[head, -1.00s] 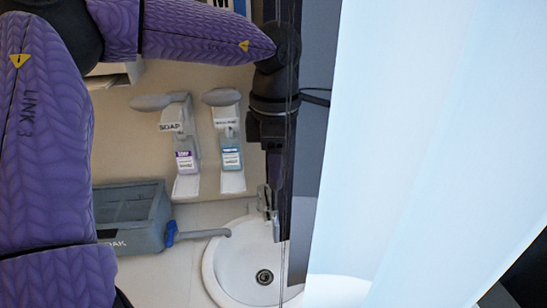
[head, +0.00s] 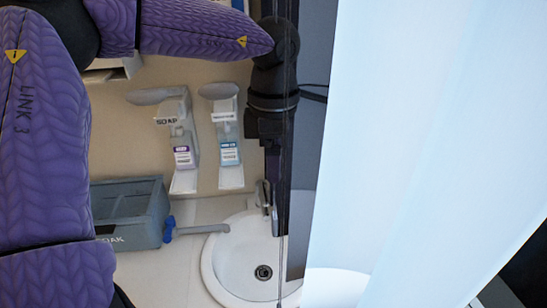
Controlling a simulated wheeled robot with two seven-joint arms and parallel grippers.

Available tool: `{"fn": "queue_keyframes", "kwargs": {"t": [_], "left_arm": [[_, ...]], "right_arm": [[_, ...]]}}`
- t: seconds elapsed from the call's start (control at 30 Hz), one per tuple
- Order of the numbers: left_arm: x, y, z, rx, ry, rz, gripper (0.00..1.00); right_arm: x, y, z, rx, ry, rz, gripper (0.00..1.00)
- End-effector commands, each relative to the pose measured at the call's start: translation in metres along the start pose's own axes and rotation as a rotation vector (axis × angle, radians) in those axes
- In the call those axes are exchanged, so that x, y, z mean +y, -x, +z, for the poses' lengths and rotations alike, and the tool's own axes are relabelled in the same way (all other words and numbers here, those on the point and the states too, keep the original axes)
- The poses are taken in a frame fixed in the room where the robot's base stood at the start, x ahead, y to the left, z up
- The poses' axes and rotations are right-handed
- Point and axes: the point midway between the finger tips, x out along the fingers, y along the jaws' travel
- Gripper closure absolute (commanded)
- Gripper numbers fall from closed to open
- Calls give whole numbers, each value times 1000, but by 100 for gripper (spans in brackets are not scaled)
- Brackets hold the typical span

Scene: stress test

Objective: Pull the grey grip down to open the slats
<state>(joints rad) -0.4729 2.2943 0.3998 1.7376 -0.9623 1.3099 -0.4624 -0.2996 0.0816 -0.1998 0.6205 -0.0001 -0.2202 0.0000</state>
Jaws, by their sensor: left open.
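My left arm comes in from the left, and its black wrist hangs down near the middle of the head view. My left gripper (head: 273,215) is open and points down in front of the sink edge; its fingers are dark and seen edge-on. A thin cord or wand (head: 283,260) runs down close beside the gripper; I cannot tell whether they touch. Pale, translucent hanging panels (head: 420,150), perhaps the slats, fill the right side. I cannot make out the grey grip. My right gripper is not in view.
A white sink (head: 232,262) with a tap lies below the gripper. A grey SOAK box (head: 130,212) stands on the left counter. A soap dispenser (head: 182,150) and a second dispenser (head: 228,150) hang on the wall. A dark upright strip (head: 312,140) borders the panels.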

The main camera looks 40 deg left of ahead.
Motion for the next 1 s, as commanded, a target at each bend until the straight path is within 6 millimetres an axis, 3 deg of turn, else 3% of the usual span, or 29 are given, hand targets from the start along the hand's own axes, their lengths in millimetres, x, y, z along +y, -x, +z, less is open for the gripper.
{"fn": "queue_keyframes", "kwargs": {"t": [0.3,0.4,1.0], "left_arm": [[0,74,0,-2,1,4,29],[0,89,0,-1,0,2,29],[0,96,0,0,-1,-1,29]], "right_arm": [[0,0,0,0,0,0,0],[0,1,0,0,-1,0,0],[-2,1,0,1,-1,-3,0]]}}
